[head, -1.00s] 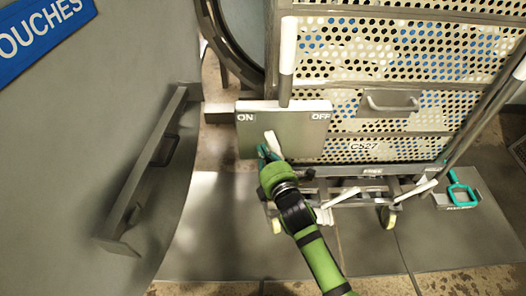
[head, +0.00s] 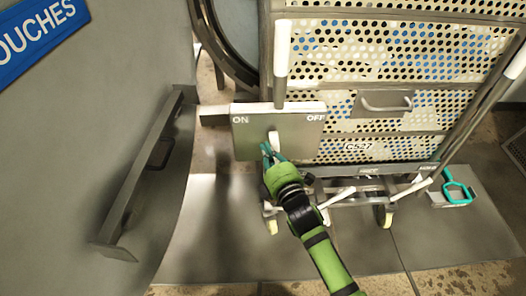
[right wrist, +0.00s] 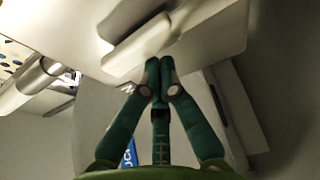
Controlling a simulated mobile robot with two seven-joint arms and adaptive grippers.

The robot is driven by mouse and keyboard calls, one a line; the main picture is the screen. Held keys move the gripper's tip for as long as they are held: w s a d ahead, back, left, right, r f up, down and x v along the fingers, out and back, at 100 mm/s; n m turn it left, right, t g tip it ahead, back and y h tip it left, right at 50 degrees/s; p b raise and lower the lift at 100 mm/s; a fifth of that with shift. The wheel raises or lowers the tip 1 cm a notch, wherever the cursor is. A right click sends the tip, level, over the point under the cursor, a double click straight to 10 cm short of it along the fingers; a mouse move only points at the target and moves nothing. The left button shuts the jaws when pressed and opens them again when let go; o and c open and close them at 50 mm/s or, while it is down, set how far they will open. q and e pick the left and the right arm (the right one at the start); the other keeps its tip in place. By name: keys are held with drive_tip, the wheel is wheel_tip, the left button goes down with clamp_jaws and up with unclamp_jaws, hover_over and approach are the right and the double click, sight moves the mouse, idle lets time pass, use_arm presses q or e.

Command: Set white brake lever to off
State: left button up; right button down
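The white brake lever (head: 274,138) sticks out from a grey plate (head: 300,142) marked ON at its left and OFF at its right, on the cart's front. The lever stands nearly upright, near the middle between the two marks. My right gripper (head: 268,150) is at the lever's lower end in the head view. In the right wrist view its green fingers (right wrist: 159,68) are closed together beside the white lever (right wrist: 137,47), close to or touching its side. I see nothing held between them. My left gripper is not in view.
A perforated cart (head: 365,60) with wheels and white pedals (head: 345,195) stands behind and right of my gripper. A grey door with a long bar handle (head: 150,165) is at left. A teal-handled object (head: 458,190) lies at right.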

sight(278, 145)
drive_tip(key=d+m+t, duration=0.1)
drive_tip(key=d+m, duration=0.1)
drive_tip(key=shift+d+r+m, duration=0.1)
drive_tip(key=shift+r+m, duration=0.05)
drive_tip(key=shift+m, duration=0.25)
drive_tip(key=shift+d+m+b, duration=0.55)
drive_tip(key=shift+d+m, duration=0.05)
drive_tip(key=shift+m, duration=0.3)
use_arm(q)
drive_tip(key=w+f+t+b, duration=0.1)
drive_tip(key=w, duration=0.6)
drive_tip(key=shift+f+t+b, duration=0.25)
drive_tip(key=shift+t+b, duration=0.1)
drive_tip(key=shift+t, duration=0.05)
use_arm(e)
drive_tip(key=d+m, duration=0.1)
drive_tip(key=d+m+t, duration=0.1)
drive_tip(key=m, duration=0.1)
drive_tip(key=d+m+t, duration=0.1)
drive_tip(key=m, duration=0.1)
drive_tip(key=shift+d+f, duration=0.1)
drive_tip(key=shift+f, duration=0.15)
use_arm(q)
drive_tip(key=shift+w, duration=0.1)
